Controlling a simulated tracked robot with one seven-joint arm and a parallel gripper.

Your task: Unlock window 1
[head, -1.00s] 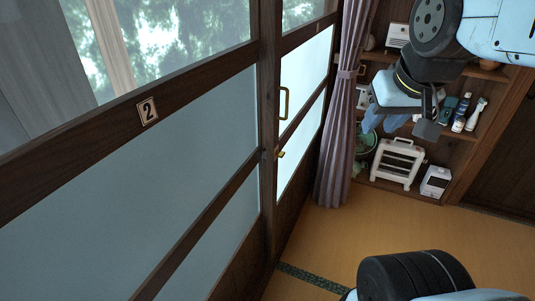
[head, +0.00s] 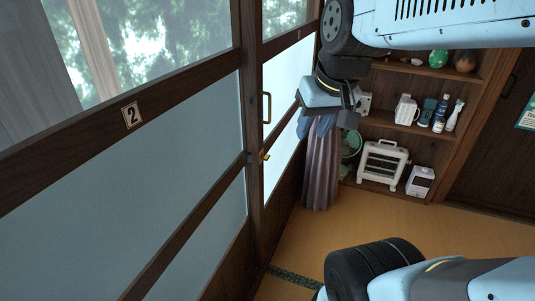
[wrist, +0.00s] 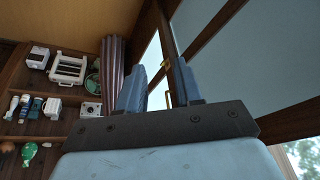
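A small brass latch (head: 264,156) sits on the frame below the handle. My gripper (head: 315,127) is to the right of the handle in the head view, apart from it. In the wrist view, which is roughly upside down, my gripper (wrist: 160,72) has its fingers apart with nothing between them. The handle (wrist: 168,99) and latch (wrist: 167,64) show behind the gap.
A nearer window pane (head: 150,190) carries a label "2" (head: 131,115). A purple curtain (head: 321,170) hangs beyond my gripper. The tatami floor (head: 440,230) is open at right.

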